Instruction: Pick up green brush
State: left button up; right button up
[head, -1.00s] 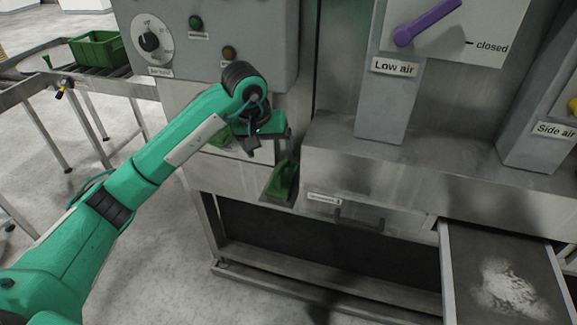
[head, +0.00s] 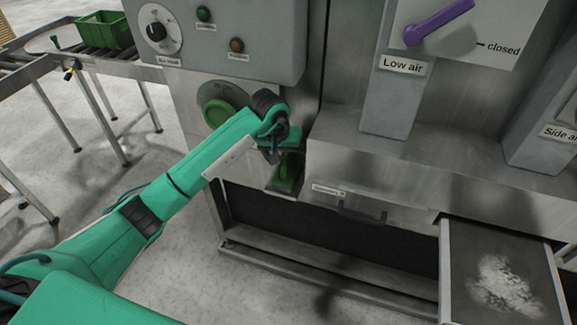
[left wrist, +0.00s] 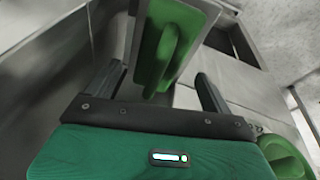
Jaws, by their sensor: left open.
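The green brush (head: 287,174) sits in a small metal holder on the front of the washer, below the control panel. My left gripper (head: 280,152) is just above it in the head view and hides its upper part. In the left wrist view the brush (left wrist: 172,48) shows a raised loop-like handle, tilted. It lies just beyond and between the two open fingers of my left gripper (left wrist: 160,75). The fingers look empty, and I cannot tell whether they touch the brush. My right gripper is not in view.
A round green knob (head: 218,108) is left of the gripper. The steel ledge (head: 400,160) and Low air post (head: 392,95) stand to the right. An open drawer (head: 447,275) with white powder is lower right. A green crate (head: 103,32) stands on the conveyor.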

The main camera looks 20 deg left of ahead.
aim_at(287, 157)
pick_arm(q)
jog(key=p+x, duration=0.1)
jog(key=x, duration=0.2)
jog(key=shift+w+d, duration=0.1)
jog(key=shift+f, duration=0.25)
jog(key=c, duration=1.1)
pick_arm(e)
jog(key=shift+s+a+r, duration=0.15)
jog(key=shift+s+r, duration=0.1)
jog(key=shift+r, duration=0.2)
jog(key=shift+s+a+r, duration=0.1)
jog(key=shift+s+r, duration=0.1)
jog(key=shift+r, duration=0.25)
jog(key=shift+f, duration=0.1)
